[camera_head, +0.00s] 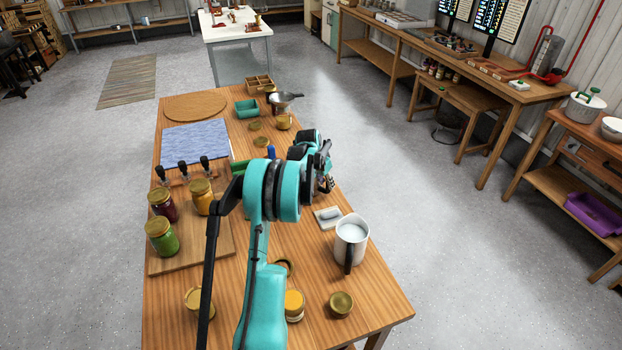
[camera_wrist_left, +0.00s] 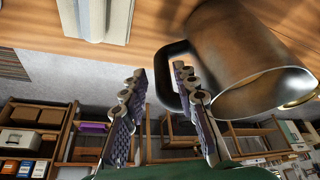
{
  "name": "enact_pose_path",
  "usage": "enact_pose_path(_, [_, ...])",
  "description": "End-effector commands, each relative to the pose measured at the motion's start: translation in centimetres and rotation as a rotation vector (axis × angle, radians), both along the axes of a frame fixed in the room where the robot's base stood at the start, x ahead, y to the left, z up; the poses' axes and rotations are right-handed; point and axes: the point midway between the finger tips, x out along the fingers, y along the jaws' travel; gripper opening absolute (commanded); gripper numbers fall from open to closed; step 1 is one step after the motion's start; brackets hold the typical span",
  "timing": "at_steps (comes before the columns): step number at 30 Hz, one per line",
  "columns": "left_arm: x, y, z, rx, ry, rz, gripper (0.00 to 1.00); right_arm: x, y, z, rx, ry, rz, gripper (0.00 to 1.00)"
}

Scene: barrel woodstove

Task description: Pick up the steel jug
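The steel jug (camera_head: 351,243) stands upright on the right edge of the wooden table, its dark handle on the near side. My left gripper (camera_head: 326,183) is beyond the jug in the head view and looks apart from it; my arm partly hides it. In the left wrist view the jug (camera_wrist_left: 245,60) fills the upper right, upside down, with its black handle pointing left. The fingers of my left gripper (camera_wrist_left: 162,108) are spread, with nothing held. The right finger overlaps the handle in that view; I cannot tell whether they touch. My right gripper is not in view.
A small pale dish (camera_head: 327,217) lies close to the jug's far left. A round brass-coloured lid (camera_head: 341,304) and a yellow jar (camera_head: 294,304) are nearer. Several jars stand on a wooden board (camera_head: 190,262) at left. Open floor lies right of the table.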

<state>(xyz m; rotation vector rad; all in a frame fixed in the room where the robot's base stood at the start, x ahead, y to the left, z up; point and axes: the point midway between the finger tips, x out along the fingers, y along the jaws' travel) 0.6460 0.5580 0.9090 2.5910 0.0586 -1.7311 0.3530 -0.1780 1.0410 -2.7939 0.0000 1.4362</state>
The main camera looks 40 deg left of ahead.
Motion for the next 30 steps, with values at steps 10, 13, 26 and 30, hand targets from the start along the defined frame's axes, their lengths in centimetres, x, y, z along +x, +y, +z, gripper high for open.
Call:
enact_pose_path(10, [1.5,0.2,-3.4,0.0,0.0,0.0,0.29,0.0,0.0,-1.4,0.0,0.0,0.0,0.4])
enact_pose_path(13, [1.5,0.2,-3.3,0.0,0.0,0.0,0.29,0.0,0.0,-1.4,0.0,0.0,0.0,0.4])
enact_pose_path(26, [1.5,0.2,-3.2,0.001,-0.001,-0.001,0.0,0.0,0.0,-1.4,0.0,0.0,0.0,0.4])
enact_pose_path(30, [1.5,0.2,-3.1,0.001,-0.001,0.0,0.0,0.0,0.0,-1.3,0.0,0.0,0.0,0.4])
